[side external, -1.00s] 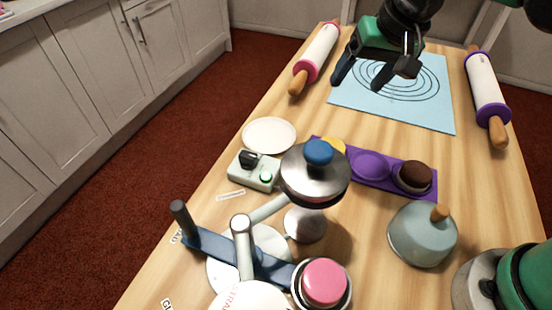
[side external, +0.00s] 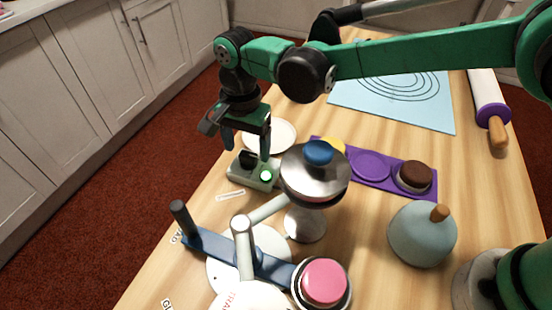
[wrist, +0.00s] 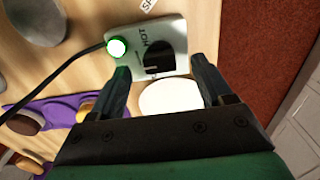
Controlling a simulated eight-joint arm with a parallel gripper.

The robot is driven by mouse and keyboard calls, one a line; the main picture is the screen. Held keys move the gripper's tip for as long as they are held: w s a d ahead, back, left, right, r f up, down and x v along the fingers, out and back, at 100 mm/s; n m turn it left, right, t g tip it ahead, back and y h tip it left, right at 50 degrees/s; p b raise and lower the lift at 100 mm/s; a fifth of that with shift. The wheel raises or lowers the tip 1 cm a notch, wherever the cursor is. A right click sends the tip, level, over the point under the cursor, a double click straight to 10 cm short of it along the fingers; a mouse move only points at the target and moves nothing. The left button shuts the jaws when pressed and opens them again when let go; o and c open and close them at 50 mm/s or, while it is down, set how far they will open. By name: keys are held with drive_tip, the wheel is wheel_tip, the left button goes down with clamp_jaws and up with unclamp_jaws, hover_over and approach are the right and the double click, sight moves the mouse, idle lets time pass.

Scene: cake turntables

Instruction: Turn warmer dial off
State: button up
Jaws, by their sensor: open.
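The warmer is a small pale grey-green box (side external: 240,178) on the table, also in the wrist view (wrist: 130,38). Its dial is a black knob (wrist: 158,62), seen in the side view too (side external: 248,159), with the word HOT beside it. A round green light (wrist: 117,48) is lit on the box. My gripper (side external: 247,147) is open and empty and points down above the box. In the wrist view its two fingers (wrist: 163,70) are apart, one on each side of the dial. Whether either finger touches it I cannot tell.
A white plate (side external: 285,132) lies just behind the warmer. A metal dome with a blue knob (side external: 318,153) stands close on the right. A purple tray (side external: 350,184) holds round cakes. A dark cable (wrist: 55,80) runs from the warmer. A blue lever (side external: 215,246) is in front.

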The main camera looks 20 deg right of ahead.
drive_tip(key=shift+f, duration=0.8)
clamp_jaws()
drive_tip(key=shift+n, duration=0.4)
drive_tip(key=n, duration=0.5)
drive_tip(key=shift+n, duration=0.3)
drive_tip(key=n, duration=0.5)
drive_tip(key=shift+n, duration=0.4)
